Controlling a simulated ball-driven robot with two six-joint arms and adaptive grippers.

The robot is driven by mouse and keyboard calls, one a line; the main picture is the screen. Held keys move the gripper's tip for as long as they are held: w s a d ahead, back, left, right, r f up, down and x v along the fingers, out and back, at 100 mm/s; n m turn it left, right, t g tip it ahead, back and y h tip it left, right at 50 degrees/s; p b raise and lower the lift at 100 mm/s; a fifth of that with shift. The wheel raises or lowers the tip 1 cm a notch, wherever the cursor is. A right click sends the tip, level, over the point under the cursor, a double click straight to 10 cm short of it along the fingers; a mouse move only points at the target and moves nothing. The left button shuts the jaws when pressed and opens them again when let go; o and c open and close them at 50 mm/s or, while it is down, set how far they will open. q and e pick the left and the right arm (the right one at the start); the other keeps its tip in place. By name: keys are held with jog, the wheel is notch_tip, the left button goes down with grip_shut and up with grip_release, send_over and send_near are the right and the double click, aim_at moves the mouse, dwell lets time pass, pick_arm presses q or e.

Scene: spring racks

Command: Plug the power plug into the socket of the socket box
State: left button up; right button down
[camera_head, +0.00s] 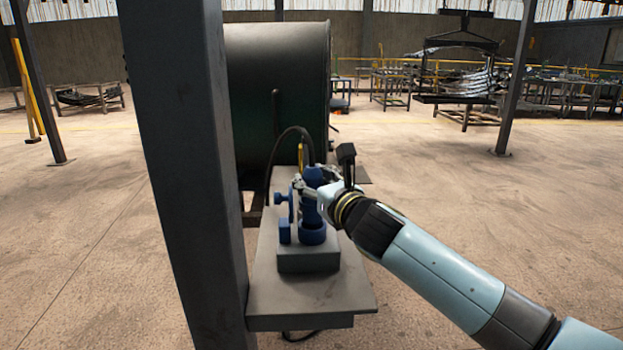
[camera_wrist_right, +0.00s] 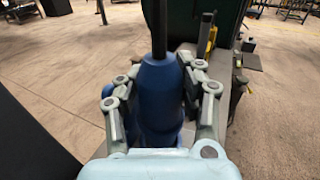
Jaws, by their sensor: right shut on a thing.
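The blue power plug (camera_head: 313,176) stands upright with a black cable arching from its top. It also shows in the right wrist view (camera_wrist_right: 160,92), between the fingers. My right gripper (camera_head: 309,188) reaches in from the right and is shut around it. The socket box (camera_head: 308,262) is a grey block on a narrow table, with a round blue socket (camera_head: 313,237) on top. The plug is in line above this socket. The fingers partly hide it, and I cannot tell how deep it sits. My left gripper is not in view.
The grey table (camera_head: 300,295) carries the box. A thick dark post (camera_head: 185,170) stands close on its left. A large dark green drum (camera_head: 277,95) is behind it. Blue fittings (camera_head: 284,230) stand beside the socket. The floor at right is open.

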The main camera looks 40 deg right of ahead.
aim_at(312, 201)
jog(key=shift+f+b, duration=2)
jog(key=shift+f, duration=0.25)
jog(key=c, duration=0.7)
grip_release()
jog(key=shift+o, duration=0.2)
jog(key=s+a, duration=0.1)
jog(key=s, duration=1.1)
jog(key=shift+a, duration=0.25)
